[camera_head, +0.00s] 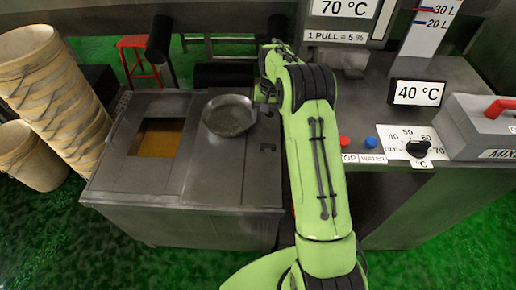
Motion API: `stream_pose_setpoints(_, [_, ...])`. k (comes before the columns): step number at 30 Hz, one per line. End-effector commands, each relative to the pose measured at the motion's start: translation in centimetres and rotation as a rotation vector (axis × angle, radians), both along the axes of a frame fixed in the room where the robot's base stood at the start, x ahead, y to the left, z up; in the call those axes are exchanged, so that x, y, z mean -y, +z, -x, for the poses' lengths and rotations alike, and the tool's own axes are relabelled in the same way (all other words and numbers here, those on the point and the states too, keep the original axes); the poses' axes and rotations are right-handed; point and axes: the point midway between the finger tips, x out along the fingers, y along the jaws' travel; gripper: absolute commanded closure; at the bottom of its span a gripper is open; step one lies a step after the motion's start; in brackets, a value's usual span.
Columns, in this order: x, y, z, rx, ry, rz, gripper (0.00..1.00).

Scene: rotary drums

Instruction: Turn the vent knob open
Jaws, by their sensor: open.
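No knob in view is labelled as a vent. A black knob (418,149) sits on a white dial marked OFF, 50, 60 and 70 °C on the right-hand panel. My green arm rises through the middle and bends back over the counter. My gripper (264,93) is small at the far end of the arm, beside the round metal dish (229,116). It is open, and its fingers are hard to make out. It is well to the left of the black knob. My arm hides part of the counter and panel behind it.
A metal cabinet (185,225) with a brown-filled opening (160,138) stands left. Stacked tan buckets (55,85) are at far left. A red button (344,142), a blue button (371,143), a 40 °C display (418,94) and a grey box (485,130) are right.

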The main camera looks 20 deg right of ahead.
Motion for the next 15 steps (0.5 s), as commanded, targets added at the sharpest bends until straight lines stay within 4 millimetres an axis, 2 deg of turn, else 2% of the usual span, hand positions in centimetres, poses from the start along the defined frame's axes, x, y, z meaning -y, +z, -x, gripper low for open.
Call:
stream_pose_setpoints(5, [-0.1,-3.2,0.1,-0.004,0.001,-0.002,0.11])
stream_pose_setpoints(15, [-0.1,-11.8,0.1,-0.003,0.002,-0.001,0.11])
